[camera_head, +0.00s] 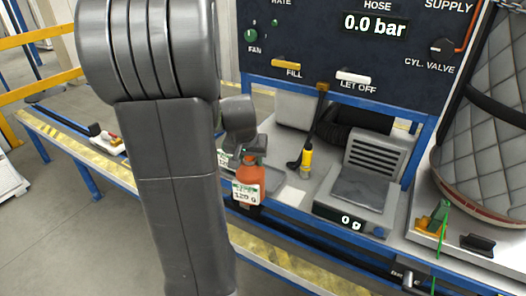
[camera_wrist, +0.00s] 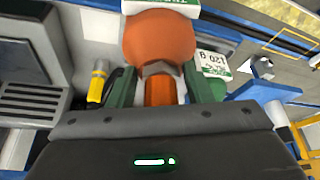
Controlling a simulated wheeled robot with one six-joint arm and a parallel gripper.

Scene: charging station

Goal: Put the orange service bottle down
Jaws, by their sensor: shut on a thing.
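The orange service bottle (camera_head: 250,172) has a white label reading "120 g" and hangs below my wrist, over or on the bench's front part; I cannot tell whether its base touches. My gripper (camera_wrist: 162,92) is shut on the bottle's narrow orange neck, a green finger on each side. The bottle's wide body (camera_wrist: 158,40) extends away from the wrist camera. In the head view my arm hides part of the bench, and the fingers are hard to make out.
A scale (camera_head: 365,190) reading "0 g" stands right of the bottle, with a yellow-and-black hose end (camera_head: 306,160) between. A second labelled item (camera_wrist: 213,65) is close beside the bottle. A quilted cylinder (camera_head: 485,110) stands far right. A panel (camera_head: 330,60) rises behind.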

